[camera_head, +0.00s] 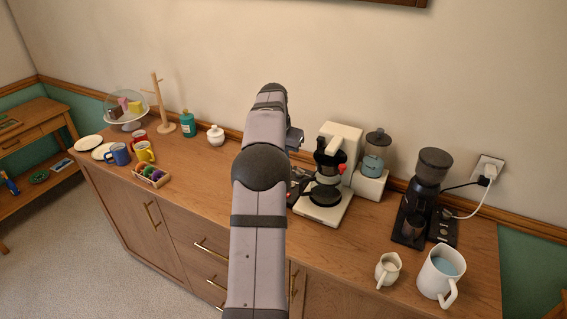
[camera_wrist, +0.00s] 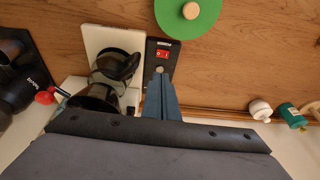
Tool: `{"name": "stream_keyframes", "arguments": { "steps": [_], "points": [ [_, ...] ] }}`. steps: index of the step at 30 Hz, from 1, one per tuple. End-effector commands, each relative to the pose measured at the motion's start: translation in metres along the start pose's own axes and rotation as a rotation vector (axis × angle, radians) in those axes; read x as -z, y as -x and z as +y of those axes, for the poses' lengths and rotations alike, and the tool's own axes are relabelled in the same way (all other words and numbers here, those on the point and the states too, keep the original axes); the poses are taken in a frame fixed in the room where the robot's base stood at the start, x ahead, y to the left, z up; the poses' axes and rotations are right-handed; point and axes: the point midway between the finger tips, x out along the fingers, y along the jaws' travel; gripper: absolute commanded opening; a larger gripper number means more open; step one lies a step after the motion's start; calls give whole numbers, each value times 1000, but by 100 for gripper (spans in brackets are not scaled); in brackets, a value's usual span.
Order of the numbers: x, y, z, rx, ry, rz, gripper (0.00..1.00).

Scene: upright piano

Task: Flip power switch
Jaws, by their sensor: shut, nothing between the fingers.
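A black box (camera_wrist: 172,48) with a red power switch (camera_wrist: 162,54) lies beside the white coffee machine (camera_wrist: 100,42) in the wrist view. The box carries small white lettering near one end. My gripper (camera_wrist: 161,74) is shut and empty, with its blue fingertips over the black box, close to the red switch. I cannot tell whether the fingertips touch it, or which way the switch is set. In the head view the coffee machine (camera_head: 310,209) stands just right of my arm. My arm hides much of the area to its left there.
A green disc (camera_wrist: 203,20) lies near the box. In the head view, a grinder (camera_head: 430,180), jug (camera_head: 388,269) and pitcher (camera_head: 432,285) stand at right. Mugs (camera_head: 118,154), a rack of colourful items (camera_head: 151,176) and a white lidded pot (camera_head: 215,138) stand left.

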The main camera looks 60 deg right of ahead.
Motion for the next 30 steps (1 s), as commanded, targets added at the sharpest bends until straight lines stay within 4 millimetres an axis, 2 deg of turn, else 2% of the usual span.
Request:
{"name": "stream_keyframes", "arguments": {
  "steps": [9, 15, 25, 30],
  "points": [
    [1, -4, -8, 2, 0, 3, 0],
    [1, 0, -13, 2, 0, 2, 0],
    [2, 1, -13, 1, 0, 2, 0],
    [1, -5, -13, 0, 0, 0, 0]
  ]
}}
